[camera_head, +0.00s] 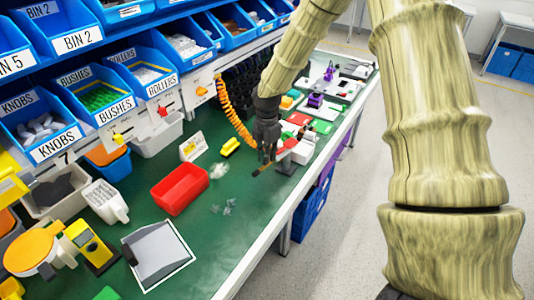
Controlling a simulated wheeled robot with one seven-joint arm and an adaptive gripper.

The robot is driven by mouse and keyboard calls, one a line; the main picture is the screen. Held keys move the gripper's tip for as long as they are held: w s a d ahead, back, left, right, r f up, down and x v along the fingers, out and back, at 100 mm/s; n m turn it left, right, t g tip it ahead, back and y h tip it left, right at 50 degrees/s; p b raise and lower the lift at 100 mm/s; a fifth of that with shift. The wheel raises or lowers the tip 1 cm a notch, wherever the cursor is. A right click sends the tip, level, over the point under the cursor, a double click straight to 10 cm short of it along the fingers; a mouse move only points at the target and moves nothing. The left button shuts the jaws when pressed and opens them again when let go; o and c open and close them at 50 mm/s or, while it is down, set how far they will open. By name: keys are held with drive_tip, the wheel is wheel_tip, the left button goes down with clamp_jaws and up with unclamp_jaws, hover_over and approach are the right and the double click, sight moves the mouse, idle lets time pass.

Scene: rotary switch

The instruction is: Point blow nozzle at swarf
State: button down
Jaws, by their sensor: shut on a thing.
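My gripper (268,152) is dark, reaches down over the green bench and is shut on the blow nozzle (258,171). Only a small dark and orange part of the nozzle shows below the fingers. An orange coiled air hose (232,112) runs from the rail under the bins down to my gripper. Pale grey swarf (219,171) lies on the bench left of the gripper, beside the red tray. More small swarf (229,206) lies nearer, in front of the red tray. The nozzle is right of both patches; its exact aim is too small to tell.
A red tray (180,189) stands left of the swarf, with a small sign (193,147) and yellow block (230,146) behind. Blue labelled bins (98,96) line the back. Fixtures (300,122) crowd the bench beyond my gripper. Green bench in front of the swarf is clear.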

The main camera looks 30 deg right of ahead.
drive_tip(key=c, duration=1.5)
unclamp_jaws()
drive_tip(key=shift+r, duration=0.15)
wheel_tip(320, 180, up, 12)
drive_tip(key=shift+f, duration=0.1)
